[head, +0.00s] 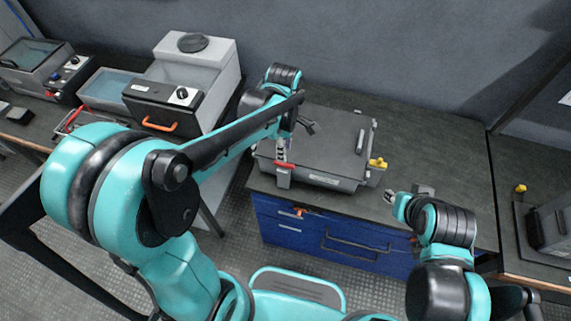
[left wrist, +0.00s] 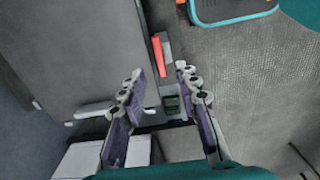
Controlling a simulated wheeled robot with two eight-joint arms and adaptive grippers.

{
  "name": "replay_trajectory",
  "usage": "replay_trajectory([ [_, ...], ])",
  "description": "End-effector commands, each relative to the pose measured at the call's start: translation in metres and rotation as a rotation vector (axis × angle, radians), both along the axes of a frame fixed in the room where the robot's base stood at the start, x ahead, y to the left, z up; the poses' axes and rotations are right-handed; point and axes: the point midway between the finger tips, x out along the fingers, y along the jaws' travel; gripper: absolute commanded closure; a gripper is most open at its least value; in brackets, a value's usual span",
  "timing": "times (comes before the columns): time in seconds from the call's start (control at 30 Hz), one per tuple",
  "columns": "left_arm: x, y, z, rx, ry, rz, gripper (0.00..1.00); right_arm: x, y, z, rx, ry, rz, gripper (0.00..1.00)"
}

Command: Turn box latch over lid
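A grey box (head: 345,180) with a flat grey lid (head: 330,135) sits on the dark bench, and the lid lies down on it. A latch with a red handle (head: 286,165) is at the box's front left corner; it also shows in the left wrist view, where the red handle (left wrist: 158,56) lies beside the lid edge (left wrist: 140,40). A yellow latch (head: 377,163) is at the right side. My left gripper (head: 282,148) is just above the red latch; its fingers (left wrist: 160,72) are open, with the red handle ahead between the tips. My right gripper (head: 391,198) is low at the bench front, its fingers too small to read.
A light grey cabinet (head: 205,75) with an orange-handled dark front (head: 160,108) stands left of the box. Blue drawers (head: 335,238) are below the bench. The bench right of the box (head: 440,150) is mostly clear. A dark unit (head: 553,225) stands far right.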

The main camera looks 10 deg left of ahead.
Motion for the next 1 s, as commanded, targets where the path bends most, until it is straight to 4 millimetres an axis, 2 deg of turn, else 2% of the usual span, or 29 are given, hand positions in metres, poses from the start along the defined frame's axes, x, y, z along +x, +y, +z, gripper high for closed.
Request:
replay_trajectory([
  [0.1,0.0,0.0,-0.024,0.0,-0.001,-0.001,0.68,0.0,0.0,-0.011,0.0,0.0,0.0,0.7],
  [0.33,0.0,0.0,-0.057,0.0,-0.002,-0.003,0.68,0.0,0.0,-0.024,0.0,0.0,0.0,0.7],
  [0.5,0.0,0.0,-0.065,0.0,-0.002,-0.003,0.68,0.0,0.0,-0.027,0.0,0.0,0.0,0.7],
  [0.73,0.0,0.0,-0.065,0.0,-0.002,-0.004,0.68,0.0,0.0,-0.026,0.0,0.0,0.0,0.7],
  [0.77,0.0,0.0,-0.065,0.0,-0.002,-0.004,0.73,0.0,0.0,-0.026,0.0,0.0,0.0,0.7],
  [0.87,0.0,0.0,-0.065,0.0,-0.003,-0.004,1.0,0.0,0.0,-0.026,0.0,0.0,0.0,0.7],
  [1.0,0.0,0.0,-0.065,0.0,-0.003,-0.004,1.0,0.0,0.0,-0.026,0.0,0.0,0.0,0.7],
])
